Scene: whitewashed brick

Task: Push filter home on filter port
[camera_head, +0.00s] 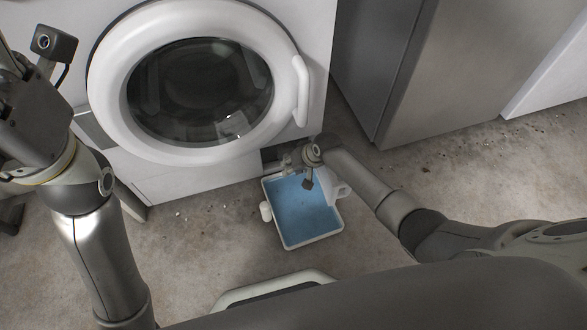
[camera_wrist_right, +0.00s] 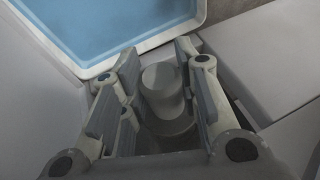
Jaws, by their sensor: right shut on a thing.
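The filter (camera_wrist_right: 165,88) is a grey stepped cylinder between the fingers of my right gripper (camera_wrist_right: 158,68) in the right wrist view. The gripper is shut on it. In the head view my right gripper (camera_head: 287,160) is low at the washing machine's front, by the dark filter port opening (camera_head: 270,155). The filter is too small there to make out, and the gripper hides part of the port. I cannot tell how deep the filter sits. My left arm is at the left edge; its gripper's fingers cannot be made out.
The white washing machine (camera_head: 140,178) has its round door closed. A tray (camera_head: 315,241) with a blue inside lies on the floor below the port. A white jug (camera_head: 340,189) is at its right side and a small white cup (camera_head: 265,211) at its left edge. Grey cabinets (camera_head: 450,70) stand to the right.

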